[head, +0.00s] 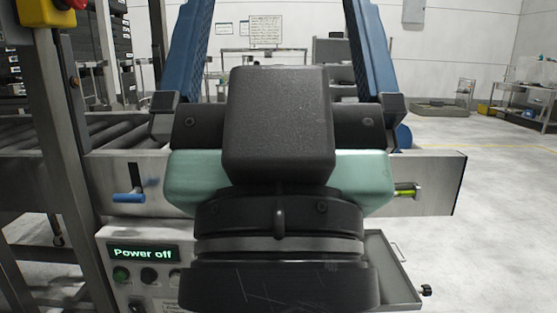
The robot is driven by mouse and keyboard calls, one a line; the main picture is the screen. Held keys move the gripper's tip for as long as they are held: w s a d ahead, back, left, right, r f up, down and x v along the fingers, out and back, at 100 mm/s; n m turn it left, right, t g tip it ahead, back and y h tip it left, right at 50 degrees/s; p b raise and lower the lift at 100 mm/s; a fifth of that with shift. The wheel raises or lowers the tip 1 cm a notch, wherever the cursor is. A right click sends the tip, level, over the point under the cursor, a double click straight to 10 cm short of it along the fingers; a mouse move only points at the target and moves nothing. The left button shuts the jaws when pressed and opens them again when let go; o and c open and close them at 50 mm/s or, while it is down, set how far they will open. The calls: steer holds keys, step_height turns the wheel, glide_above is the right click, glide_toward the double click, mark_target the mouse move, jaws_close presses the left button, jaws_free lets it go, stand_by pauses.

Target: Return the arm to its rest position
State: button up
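My arm (278,125) fills the middle of the head view as dark, blocky links, with a rounded black block above a dark ringed base.
A metal machine frame with a blue-handled lever (128,197) stands close ahead. Below it, a control panel (115,270) reads "Power off". Conveyor rollers (45,135) lie at left, beside a steel post (62,120). Open floor (500,200) lies at right.

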step_height(320, 180, up, 34)
steer(key=p, duration=3.2)
steer(key=shift+r+p, duration=0.15)
steer(key=shift+p, duration=0.15)
